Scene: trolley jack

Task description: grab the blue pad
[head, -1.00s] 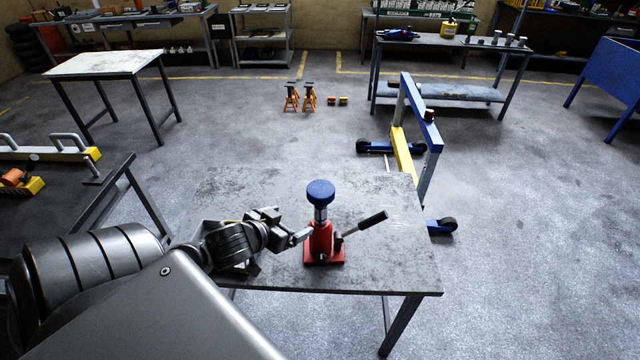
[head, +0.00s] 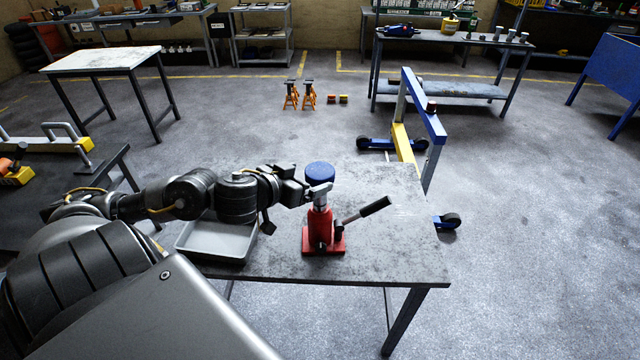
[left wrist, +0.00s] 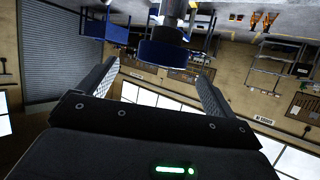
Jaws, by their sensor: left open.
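The blue pad (head: 320,172) is a round disc on top of a red jack (head: 320,232) that stands upright on the metal table. My left gripper (head: 318,190) is at the jack's upper post, just below and beside the pad in the head view. In the left wrist view the picture is upside down, and the pad (left wrist: 164,52) shows beyond and between the two spread fingers (left wrist: 155,78). The left gripper is open; I cannot tell whether a finger touches the pad or post. My right gripper is not in view.
The jack's black-tipped handle (head: 366,208) sticks out to the right. A grey tray (head: 216,242) sits on the table (head: 400,250) under my left arm. The table's right part is clear. A blue and yellow hoist (head: 420,120) stands behind the table.

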